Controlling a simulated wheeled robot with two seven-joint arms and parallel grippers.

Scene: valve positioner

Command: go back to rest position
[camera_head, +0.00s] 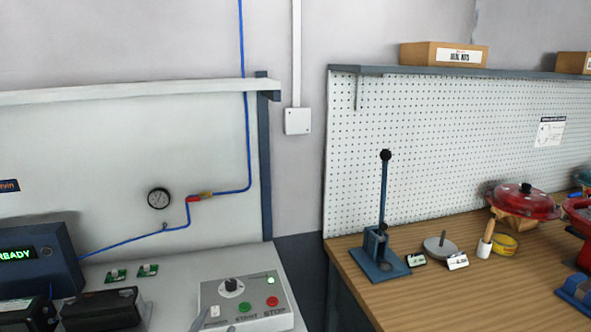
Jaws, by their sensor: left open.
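Only what look like the grey fingertips of my left gripper (214,323) show at the bottom edge, in front of the control box (262,304). They stand apart with nothing seen between them. The rest of that gripper is out of the picture. The control box has a black knob (231,285), a green button (244,307), a red button (272,301) and a lit green lamp. My right gripper is not in view.
A dark blue unit (38,262) reading "READY" and small green boards (148,270) are on the left bench. A blue hose and gauge (159,198) are on its back panel. The wooden bench (420,300) holds a blue lever press (381,262) and red valve parts (524,202).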

